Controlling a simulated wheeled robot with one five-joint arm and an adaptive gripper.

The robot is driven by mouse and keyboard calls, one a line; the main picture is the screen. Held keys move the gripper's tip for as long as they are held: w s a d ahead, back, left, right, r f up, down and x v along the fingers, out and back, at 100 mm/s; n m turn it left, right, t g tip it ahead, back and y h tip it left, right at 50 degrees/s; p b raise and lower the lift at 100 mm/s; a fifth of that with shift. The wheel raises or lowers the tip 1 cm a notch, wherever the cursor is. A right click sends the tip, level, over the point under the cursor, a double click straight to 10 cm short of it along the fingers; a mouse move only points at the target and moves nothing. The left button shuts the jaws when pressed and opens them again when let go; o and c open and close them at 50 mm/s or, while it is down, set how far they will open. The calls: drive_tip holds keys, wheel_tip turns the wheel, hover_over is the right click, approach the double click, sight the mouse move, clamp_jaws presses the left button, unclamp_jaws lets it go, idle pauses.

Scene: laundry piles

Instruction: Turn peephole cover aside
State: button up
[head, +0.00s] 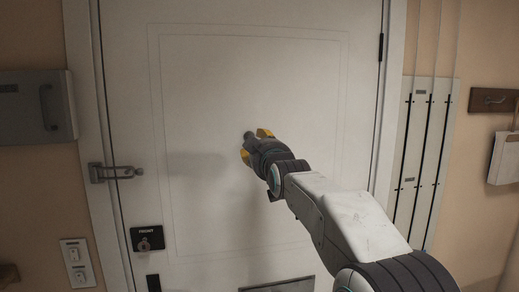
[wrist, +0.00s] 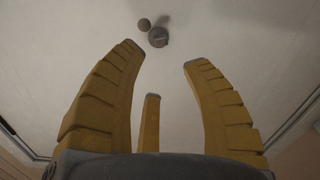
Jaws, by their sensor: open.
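The white door (head: 210,75) fills the middle of the head view. A grey peephole fitting (head: 248,135) is on it, partly hidden by my gripper. In the wrist view, a larger grey disc (wrist: 158,37) with a small raised part sits beside a smaller dark round piece (wrist: 144,24) at its upper left. I cannot tell which of the two is the cover. My gripper (head: 256,143), with yellow fingers, faces the door close to the fitting. In the wrist view its fingers (wrist: 163,55) are spread apart and empty, with the fitting beyond the tips.
A latch (head: 115,172) and a black lock plate (head: 147,239) are at the door's left side. A grey box (head: 35,107) hangs on the left wall. A rack with dark rods (head: 425,150) and a hook board (head: 493,100) are on the right wall.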

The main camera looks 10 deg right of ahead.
drive_tip(key=shift+s, duration=0.55)
